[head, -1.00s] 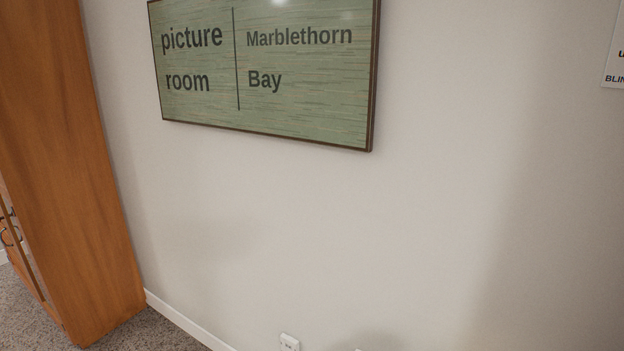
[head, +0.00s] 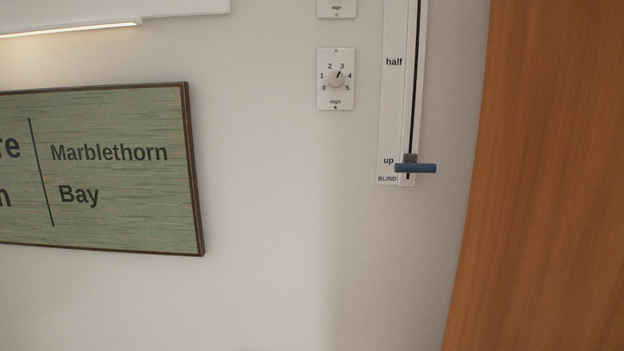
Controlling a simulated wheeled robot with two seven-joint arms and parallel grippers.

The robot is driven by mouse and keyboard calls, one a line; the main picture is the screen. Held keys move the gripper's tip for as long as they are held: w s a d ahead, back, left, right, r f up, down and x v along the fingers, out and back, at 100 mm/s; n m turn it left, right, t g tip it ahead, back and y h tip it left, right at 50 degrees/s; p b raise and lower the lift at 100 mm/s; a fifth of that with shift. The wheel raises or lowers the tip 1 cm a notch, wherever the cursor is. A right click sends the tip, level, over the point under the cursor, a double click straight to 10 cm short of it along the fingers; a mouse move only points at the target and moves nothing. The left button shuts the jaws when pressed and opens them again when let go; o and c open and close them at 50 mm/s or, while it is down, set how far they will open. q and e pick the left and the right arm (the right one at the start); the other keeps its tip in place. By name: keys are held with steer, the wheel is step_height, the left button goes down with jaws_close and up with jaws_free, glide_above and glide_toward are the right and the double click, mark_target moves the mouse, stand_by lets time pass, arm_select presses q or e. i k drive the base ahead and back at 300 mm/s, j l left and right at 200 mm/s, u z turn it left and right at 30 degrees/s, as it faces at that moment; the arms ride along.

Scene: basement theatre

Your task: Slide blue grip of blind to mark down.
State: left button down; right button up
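The blue grip (head: 414,168) of the blind is a short horizontal bar in the head view, right of centre. It sits near the bottom of a dark vertical slot on a white panel (head: 394,110) labelled BLIND. The grip is beside the mark "up" (head: 388,160). The mark "half" (head: 394,62) is higher on the panel. The panel runs out of the top of the view, and no "down" mark shows. Neither of my grippers is in view.
A dial plate (head: 335,79) marked "sign" is left of the panel, with part of another plate (head: 337,8) above it. A green sign (head: 110,170) hangs at left under a lit lamp (head: 70,28). A wooden surface (head: 545,180) stands close on the right. The wall below is bare.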

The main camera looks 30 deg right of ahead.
mark_target(410, 165)
steer(key=i+l+z, duration=0.1)
steer(key=z, duration=1.45)
steer(key=i+l, duration=0.05)
steer(key=l, duration=0.05)
